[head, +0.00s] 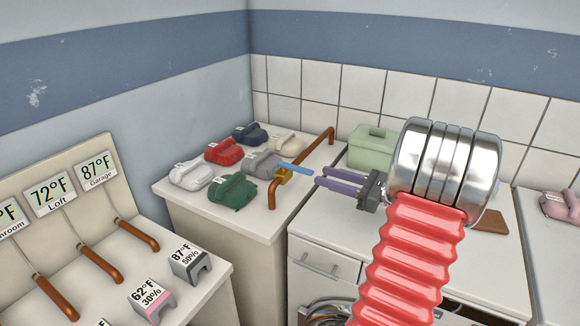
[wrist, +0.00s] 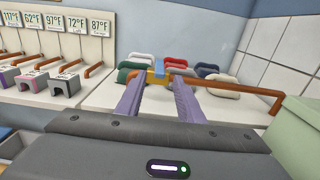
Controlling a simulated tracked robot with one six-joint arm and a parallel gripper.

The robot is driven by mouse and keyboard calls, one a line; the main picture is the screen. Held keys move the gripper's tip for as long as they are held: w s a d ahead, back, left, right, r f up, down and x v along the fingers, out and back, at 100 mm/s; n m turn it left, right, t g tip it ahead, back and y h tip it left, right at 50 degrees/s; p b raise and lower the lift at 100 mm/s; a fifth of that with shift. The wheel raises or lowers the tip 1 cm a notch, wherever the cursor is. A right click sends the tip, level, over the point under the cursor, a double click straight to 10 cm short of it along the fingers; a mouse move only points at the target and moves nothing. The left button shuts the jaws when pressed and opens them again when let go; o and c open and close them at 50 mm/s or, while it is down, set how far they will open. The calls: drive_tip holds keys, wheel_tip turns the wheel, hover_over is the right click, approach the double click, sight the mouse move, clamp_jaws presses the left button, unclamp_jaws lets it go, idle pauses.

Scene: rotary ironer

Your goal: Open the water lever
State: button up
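The water lever (head: 297,170) is a blue handle on a brass valve (head: 282,177), set in a copper pipe. In the head view it points right, toward my gripper (head: 320,177). My gripper has two purple fingers, spread apart with nothing held between them. In the wrist view the blue lever (wrist: 158,70) appears straight ahead, in line with the gap between the fingertips of my gripper (wrist: 156,82). In the head view the lever's free end is close to the fingertips; I see no clear contact.
The copper pipe (head: 303,157) runs along the counter (head: 250,222). Several folded cloth bundles, including a green one (head: 232,192), lie behind the valve. A pale green box (head: 370,148) stands right of the pipe. At left is a panel with temperature signs (head: 52,194) and copper handles.

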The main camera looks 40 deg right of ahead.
sight(279, 163)
drive_tip(key=x, duration=1.2)
drive_tip(key=shift+w+a, duration=0.1)
drive_tip(key=shift+w, duration=0.2)
drive_tip(key=shift+c, duration=0.2)
clamp_jaws()
